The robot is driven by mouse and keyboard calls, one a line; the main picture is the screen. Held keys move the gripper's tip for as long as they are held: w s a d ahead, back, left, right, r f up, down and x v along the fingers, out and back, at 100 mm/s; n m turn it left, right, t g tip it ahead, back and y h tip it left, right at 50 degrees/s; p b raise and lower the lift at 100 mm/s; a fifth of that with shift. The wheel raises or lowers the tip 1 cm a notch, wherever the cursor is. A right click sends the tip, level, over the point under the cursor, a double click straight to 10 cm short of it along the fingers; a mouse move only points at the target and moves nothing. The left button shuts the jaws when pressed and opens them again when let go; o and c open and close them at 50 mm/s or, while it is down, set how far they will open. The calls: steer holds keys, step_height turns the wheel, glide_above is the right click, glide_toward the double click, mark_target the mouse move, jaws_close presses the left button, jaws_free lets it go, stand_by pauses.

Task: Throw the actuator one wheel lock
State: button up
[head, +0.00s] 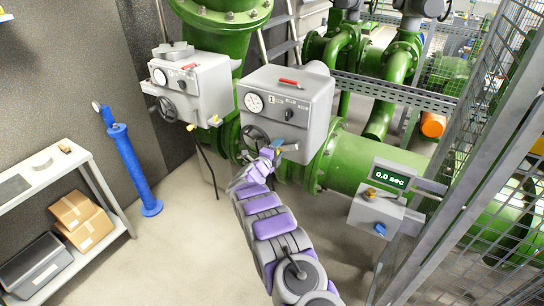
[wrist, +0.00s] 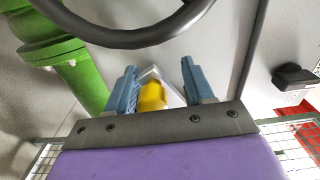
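Two grey actuator boxes with dials and red handles stand on green pipework in the head view, one at left (head: 192,84) and one at the middle (head: 288,108). In the wrist view, the blue fingers of my gripper (wrist: 158,88) are apart, on either side of a yellow knob (wrist: 152,97), likely the wheel lock. A gap shows between the knob and the right finger. The handwheel rim (wrist: 130,38) crosses above.
A similar yellow knob (head: 215,121) sits under the left box. A timer panel (head: 388,179) reads 0.0 sec at right, by a mesh fence (head: 490,150). A shelf with cartons (head: 82,220) and a blue post (head: 135,170) stand at left. Open floor lies between.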

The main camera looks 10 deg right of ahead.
steer(key=p+v, duration=0.2)
steer(key=v, duration=1.5)
steer(key=w+a+r+n+y, duration=0.2)
steer(key=a+r+n+y, duration=0.1)
steer(key=r+n+y, duration=0.5)
steer(key=s+r+n+g+y, duration=0.4)
steer(key=s+r+n, duration=0.25)
steer(key=s, duration=0.35)
steer(key=s+d+r+n+g, duration=0.1)
steer(key=s+d+n+g, duration=0.2)
steer(key=s, duration=1.3)
steer(key=s+d+n+g+h, duration=0.1)
steer(key=s+d+n+g, duration=0.3)
steer(key=s, duration=1.3)
steer(key=s+d+r+n+g, duration=0.1)
steer(key=s+d+n+g, duration=0.2)
steer(key=s, duration=1.3)
steer(key=d+g, duration=0.2)
steer(key=d, duration=0.3)
steer(key=shift+s+r, duration=0.25)
steer(key=shift+r, duration=0.15)
